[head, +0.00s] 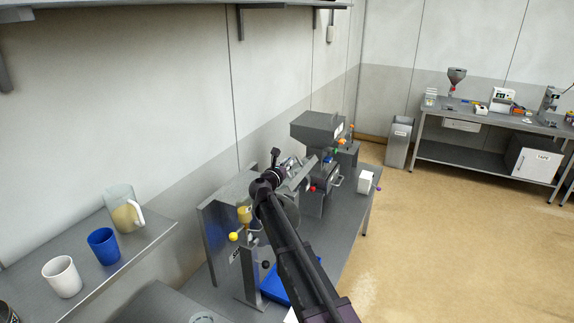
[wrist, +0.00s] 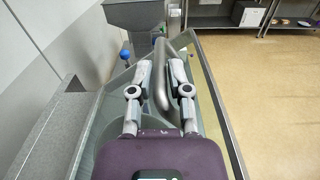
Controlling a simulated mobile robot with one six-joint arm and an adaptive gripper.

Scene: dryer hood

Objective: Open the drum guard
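The drum guard shows in the wrist view as a grey-framed panel (wrist: 226,130) around the drum opening, with a curved grey bar handle (wrist: 161,88). In the head view its grey edge (head: 304,172) shows beside my wrist, tilted. My gripper (wrist: 159,66) has one finger on each side of the bar, and the bar fills the gap between them. In the head view my gripper (head: 290,166) is at the guard, its fingertips mostly hidden by my arm. The round drum (head: 287,210) is partly hidden behind my arm.
A grey hopper machine (head: 317,130) stands just beyond the guard. A yellow knob (head: 234,236) and a blue tray (head: 274,284) are near my arm. A shelf on the left holds a pitcher (head: 124,210) and cups. The floor at right is clear.

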